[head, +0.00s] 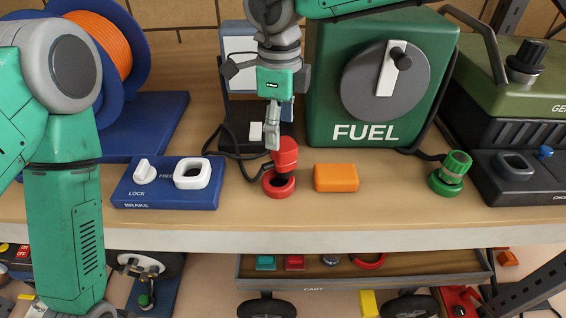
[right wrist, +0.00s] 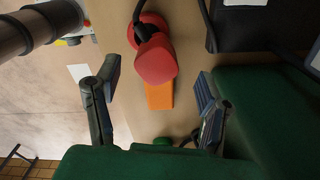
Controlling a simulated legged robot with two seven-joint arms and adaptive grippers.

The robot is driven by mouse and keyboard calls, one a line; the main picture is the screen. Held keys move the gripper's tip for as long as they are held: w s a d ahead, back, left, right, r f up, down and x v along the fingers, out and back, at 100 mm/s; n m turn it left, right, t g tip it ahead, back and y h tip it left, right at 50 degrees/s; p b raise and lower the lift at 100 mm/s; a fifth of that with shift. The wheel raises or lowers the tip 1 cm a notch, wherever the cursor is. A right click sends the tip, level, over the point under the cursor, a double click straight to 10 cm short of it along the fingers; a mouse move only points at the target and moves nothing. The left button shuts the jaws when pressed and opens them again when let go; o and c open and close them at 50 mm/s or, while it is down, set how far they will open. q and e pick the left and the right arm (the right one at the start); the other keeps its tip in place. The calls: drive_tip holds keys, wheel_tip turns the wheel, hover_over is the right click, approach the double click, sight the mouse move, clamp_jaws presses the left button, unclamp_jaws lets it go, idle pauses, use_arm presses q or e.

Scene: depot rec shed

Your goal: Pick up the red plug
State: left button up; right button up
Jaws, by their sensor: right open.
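The red plug (head: 286,153) stands upright on the bench, with a dark neck below its red head and a red ring (head: 279,189) at its base. My right gripper (head: 272,140) comes down from above, beside the plug's upper left in the head view. In the right wrist view, my right gripper (right wrist: 158,78) has its two fingers wide apart with nothing gripped. The plug's red head (right wrist: 155,60) shows between and beyond the fingertips. Whether a finger touches it, I cannot tell. My left arm is at the left; its gripper is out of view.
An orange block (head: 336,178) lies right of the plug, and a blue brake panel (head: 165,194) lies left. The green fuel box (head: 330,90) stands behind. A green connector (head: 451,174) and a generator (head: 520,100) are at the right. A cart (head: 300,278) stands below the bench edge.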

sight(283, 144)
drive_tip(key=shift+s+f, duration=0.15)
drive_tip(key=shift+f, duration=0.25)
drive_tip(key=f, duration=0.2)
drive_tip(key=d+f, duration=0.1)
drive_tip(key=f, duration=0.1)
drive_tip(key=shift+f, duration=0.15)
drive_tip(key=shift+c, duration=0.3)
drive_tip(key=shift+a, duration=0.25)
drive_tip(key=c, duration=1.3)
wheel_tip(283, 144, up, 10)
drive_tip(key=shift+r, duration=0.1)
